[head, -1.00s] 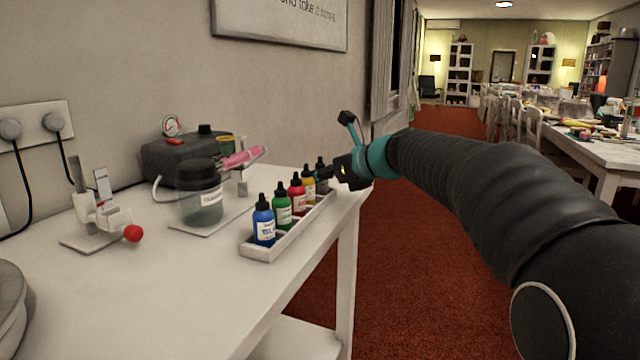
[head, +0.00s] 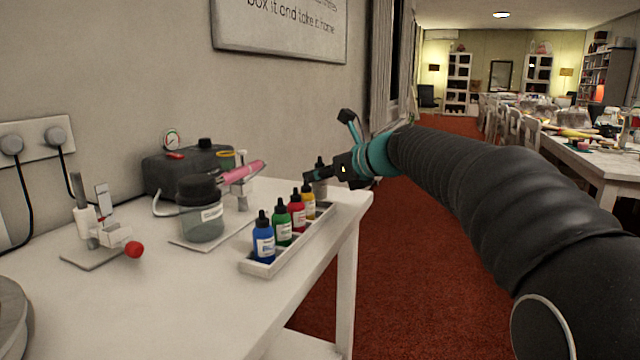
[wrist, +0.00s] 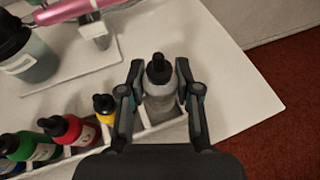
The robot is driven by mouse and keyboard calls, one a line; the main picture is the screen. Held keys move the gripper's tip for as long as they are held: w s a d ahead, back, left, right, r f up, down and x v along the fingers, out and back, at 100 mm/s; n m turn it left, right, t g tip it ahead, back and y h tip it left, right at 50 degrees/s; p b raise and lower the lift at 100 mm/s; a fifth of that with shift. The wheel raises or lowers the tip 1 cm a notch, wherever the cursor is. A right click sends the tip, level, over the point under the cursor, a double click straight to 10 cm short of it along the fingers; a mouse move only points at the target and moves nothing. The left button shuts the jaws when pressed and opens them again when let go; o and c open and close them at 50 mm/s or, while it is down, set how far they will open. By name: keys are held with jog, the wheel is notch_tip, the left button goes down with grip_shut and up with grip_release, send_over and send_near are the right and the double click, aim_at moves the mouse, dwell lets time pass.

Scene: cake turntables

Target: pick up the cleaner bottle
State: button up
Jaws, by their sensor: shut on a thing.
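The cleaner bottle (wrist: 160,88) is a small grey bottle with a black dropper cap. In the wrist view it stands between the two fingers of my gripper (wrist: 161,95), which is shut on it. In the head view the bottle (head: 320,178) shows beside the fingertips of my gripper (head: 312,177), above the far end of the white tray (head: 262,268). Its label cannot be read. In the wrist view its base is partly hidden near the tray, and I cannot tell the size of any gap there.
The tray holds a blue bottle (head: 263,242), a green bottle (head: 283,230), a red bottle (head: 297,214) and a yellow bottle (head: 309,205). A dark-lidded jar (head: 201,215) and a pink airbrush (head: 240,172) stand to the left. The table's right edge is close to the tray.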

jog(key=d+r+p, duration=0.1)
jog(key=d+r, duration=0.6)
jog(key=d, duration=0.4)
jog(key=shift+s+d+r+p, duration=0.35)
jog(key=shift+s, duration=0.1)
jog(key=shift+a, duration=0.1)
jog(key=a+r+n+p, duration=0.1)
jog(key=a+n, duration=0.3)
jog(key=a, duration=0.5)
jog(key=a+n+y+p, duration=0.1)
jog(key=a+n, duration=0.3)
jog(key=a, duration=0.6)
jog(key=a+r+n+p, duration=0.1)
jog(key=a+n, duration=0.2)
jog(key=a, duration=0.6)
jog(key=shift+s+a+r+n+t+y+p, duration=0.3)
jog(key=shift+a+r+n+t, duration=0.05)
jog(key=shift+a+n+t, duration=0.05)
jog(key=shift+f+n+t, duration=0.1)
jog(key=shift+n+t, duration=0.2)
jog(key=shift+n, duration=0.1)
jog(key=shift+f+b, duration=0.2)
jog(key=shift+b, duration=0.15)
jog(key=shift+w+n+b, duration=0.1)
jog(key=shift+n+b, duration=0.2)
jog(key=shift+b, duration=0.3)
